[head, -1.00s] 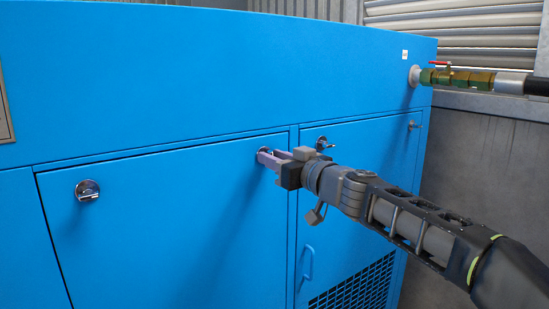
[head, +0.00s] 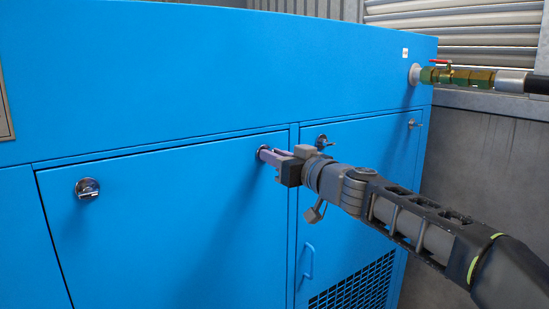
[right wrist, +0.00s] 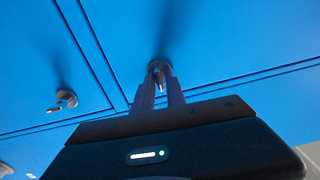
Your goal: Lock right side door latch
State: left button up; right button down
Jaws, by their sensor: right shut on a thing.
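The blue door (head: 160,220) is closed flush in the blue cabinet. Its right side latch (head: 262,149) is a small round metal latch at the upper right corner, largely hidden by my fingers. My right gripper (head: 268,155) reaches it from the right, with its pale purple fingers shut on the latch handle. In the right wrist view the latch (right wrist: 158,68) shows between the two fingertips. The door's left latch (head: 87,189) is at the upper left corner, with its handle roughly level. My left gripper is not in view.
A neighbouring door to the right has a latch (head: 322,142) close to my gripper, a far latch (head: 413,124), a blue handle (head: 308,262) and a grille (head: 355,288). A brass valve (head: 455,77) with a red lever and black hose juts out at the upper right.

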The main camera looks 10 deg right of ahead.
jog(key=shift+m, duration=0.3)
jog(key=m+b, duration=0.1)
jog(key=m, duration=0.7)
jog(key=m+b, duration=0.1)
jog(key=m, duration=0.7)
jog(key=shift+d+f+m+b, duration=0.2)
jog(key=shift+m+b, duration=0.1)
jog(key=shift+m, duration=0.1)
jog(key=c, duration=1.5)
grip_release()
jog(key=shift+c, duration=0.2)
